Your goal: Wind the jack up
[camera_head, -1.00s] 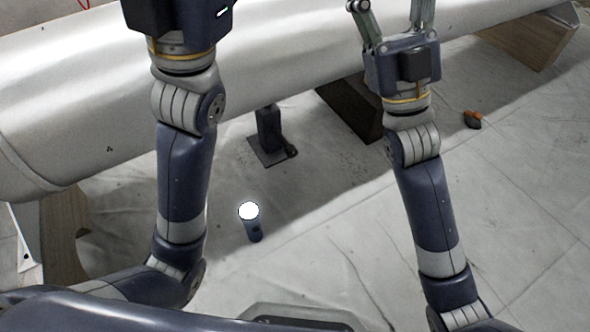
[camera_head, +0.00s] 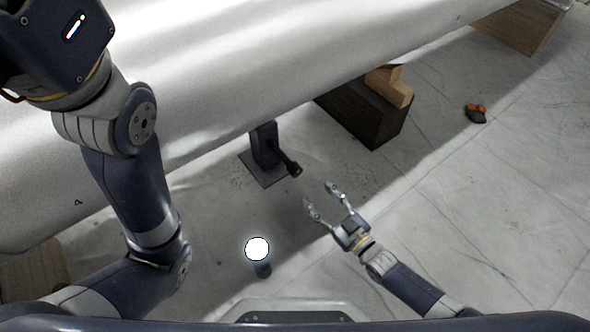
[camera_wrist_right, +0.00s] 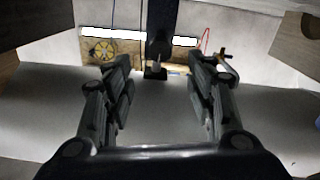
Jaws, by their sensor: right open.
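The jack (camera_head: 264,146) is a dark post on a square base plate, under the near side of a large pale cylinder. A short dark crank with a knobbed end (camera_head: 294,170) sticks out to its right. My right gripper (camera_head: 318,188) is open and empty, a little right of and nearer than the crank end, with its fingers pointing towards it. In the right wrist view a dark post (camera_wrist_right: 162,22), which looks like the jack, stands between and beyond the open fingers (camera_wrist_right: 160,68). My left arm comes in at the left; its fingers are out of view.
The cylinder (camera_head: 200,95) spans the scene above the jack. A dark block (camera_head: 365,112) with wooden pieces (camera_head: 392,86) stands right of the jack. A lit lamp (camera_head: 257,249) is on the floor. The sheeted floor around my right gripper is clear.

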